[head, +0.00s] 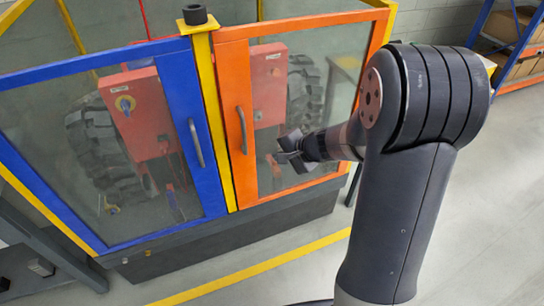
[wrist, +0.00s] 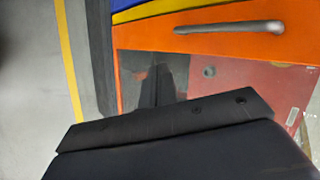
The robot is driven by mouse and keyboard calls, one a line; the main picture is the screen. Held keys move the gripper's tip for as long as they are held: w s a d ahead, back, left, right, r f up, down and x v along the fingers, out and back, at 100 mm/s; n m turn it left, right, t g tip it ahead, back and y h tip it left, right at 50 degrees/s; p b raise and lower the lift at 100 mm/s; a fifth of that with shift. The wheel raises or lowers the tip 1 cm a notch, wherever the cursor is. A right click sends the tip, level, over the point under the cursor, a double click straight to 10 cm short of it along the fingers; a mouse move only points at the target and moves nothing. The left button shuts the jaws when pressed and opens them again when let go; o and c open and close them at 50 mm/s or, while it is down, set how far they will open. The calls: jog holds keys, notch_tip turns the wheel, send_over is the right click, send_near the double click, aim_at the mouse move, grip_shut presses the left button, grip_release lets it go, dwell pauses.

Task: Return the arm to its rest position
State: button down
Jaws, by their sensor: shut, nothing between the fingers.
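My arm stands at the right in the head view and reaches left toward the orange-framed glass door (head: 262,110). The gripper is shut and holds nothing. I cannot tell how wide the gap to the glass is. The wrist view shows the same door's orange frame (wrist: 215,32) and its grey handle (wrist: 229,27) close by. A dark part of my gripper fills the bottom of that view.
A blue-framed door (head: 207,150) is shut beside the orange one, with a yellow post (head: 214,120) between. Red machines and large tyres show behind the glass. A yellow floor line (head: 262,264) runs before the enclosure. A shelf with boxes (head: 522,28) stands back right.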

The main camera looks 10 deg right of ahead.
jog(key=shift+s+d+r, duration=0.3)
jog(key=shift+s+r, duration=0.05)
jog(key=shift+r, duration=0.05)
jog(key=shift+w+f, duration=0.1)
